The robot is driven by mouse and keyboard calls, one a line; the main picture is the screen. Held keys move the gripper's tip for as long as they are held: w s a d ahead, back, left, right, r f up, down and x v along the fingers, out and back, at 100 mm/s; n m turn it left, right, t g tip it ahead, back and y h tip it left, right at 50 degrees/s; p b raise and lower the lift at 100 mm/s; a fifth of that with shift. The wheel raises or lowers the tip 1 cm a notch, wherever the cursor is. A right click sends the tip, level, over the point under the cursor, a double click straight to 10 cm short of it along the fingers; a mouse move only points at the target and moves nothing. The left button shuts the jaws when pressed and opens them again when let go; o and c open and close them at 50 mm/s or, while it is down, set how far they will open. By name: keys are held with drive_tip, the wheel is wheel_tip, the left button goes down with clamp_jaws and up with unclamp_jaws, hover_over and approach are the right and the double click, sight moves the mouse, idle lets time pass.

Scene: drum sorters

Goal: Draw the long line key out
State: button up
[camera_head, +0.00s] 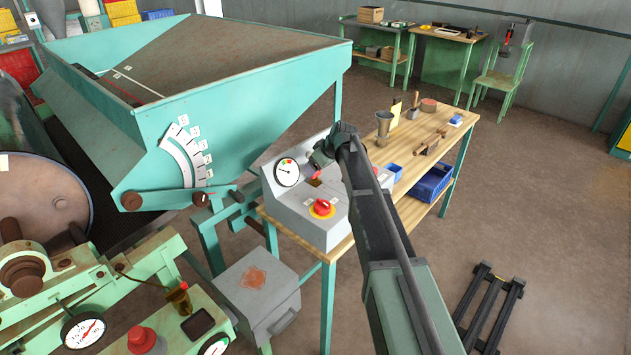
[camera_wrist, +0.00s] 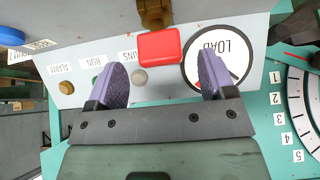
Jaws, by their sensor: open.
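A red block-shaped grip (camera_wrist: 158,48), which looks like the key's handle, shows in the wrist view next to a brass-coloured fitting (camera_wrist: 155,12) on the grey control box. In the head view a small red piece (camera_head: 316,175) stands on the sloping face of this box, right of the gauge. I cannot read a label naming the long line key. My gripper (camera_wrist: 163,78) is open, its two purple pads apart and nothing between them. The red grip lies just beyond the pads, in the gap's line. In the head view my gripper (camera_head: 330,152) is over the box's back edge, its fingers hard to make out.
The LOAD dial (camera_wrist: 217,58) is close by the right pad. A red knob on a yellow ring (camera_head: 322,207) sits on the control box (camera_head: 302,222). A green hopper (camera_head: 240,105) stands left.

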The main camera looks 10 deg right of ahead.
drive_tip(key=b+x, duration=0.3)
drive_tip(key=x, duration=0.1)
drive_tip(key=shift+w+a+f, duration=0.1)
drive_tip(key=shift+w+f, duration=0.05)
drive_tip(key=shift+f, duration=0.2)
drive_tip(key=shift+r, duration=0.2)
drive_tip(key=c, duration=1)
drive_tip(key=shift+r+p, duration=0.15)
drive_tip(key=shift+p, duration=0.25)
wheel_tip(320, 180, up, 20)
drive_tip(key=p, duration=1.9)
drive_tip(key=shift+p, duration=0.4)
